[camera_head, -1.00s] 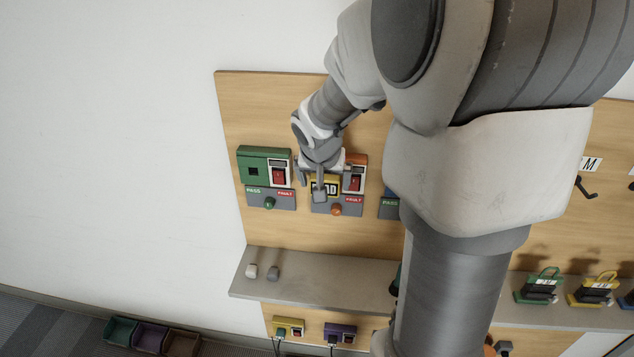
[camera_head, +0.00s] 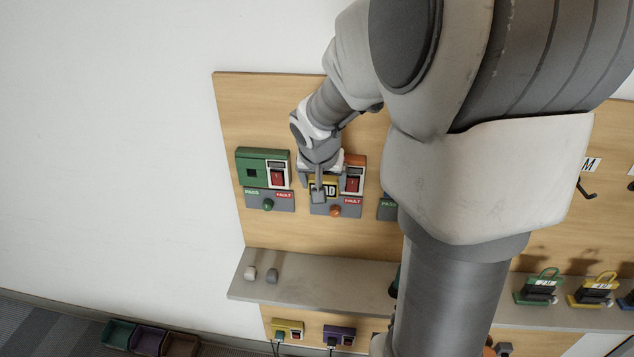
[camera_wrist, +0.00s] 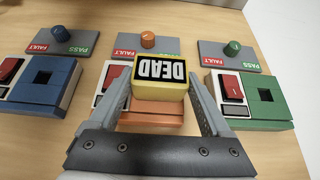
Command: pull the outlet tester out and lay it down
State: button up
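The outlet tester is a yellow block labelled DEAD (camera_wrist: 160,78). It sits at the orange outlet box (camera_wrist: 150,112) in the middle of the panel row. In the head view the tester (camera_head: 332,190) is partly hidden by my gripper. My gripper (camera_wrist: 160,85) has one finger on each side of the tester. Both fingertips appear to touch its sides, and it looks shut on it. In the head view my gripper (camera_head: 320,188) is over the orange station. How deep the tester sits in the outlet is hidden.
A green outlet box (camera_head: 263,167) and a blue one (camera_wrist: 42,82) flank the orange one. A grey shelf (camera_head: 325,288) runs below, with two small blocks (camera_head: 261,274) at its left end and bare room right of them. Bins (camera_head: 150,338) stand on the floor.

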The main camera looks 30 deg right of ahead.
grip_shut()
jog(key=shift+s+a+b, duration=0.45)
jog(key=shift+s+a, duration=0.3)
jog(key=shift+s, duration=0.3)
dwell(1.2)
jog(key=shift+s+a+b, duration=0.3)
jog(key=shift+s+a, duration=0.2)
jog(key=shift+s, duration=0.25)
jog(key=shift+s+a+b, duration=0.25)
jog(key=shift+s+a, duration=0.2)
jog(key=shift+s, duration=0.25)
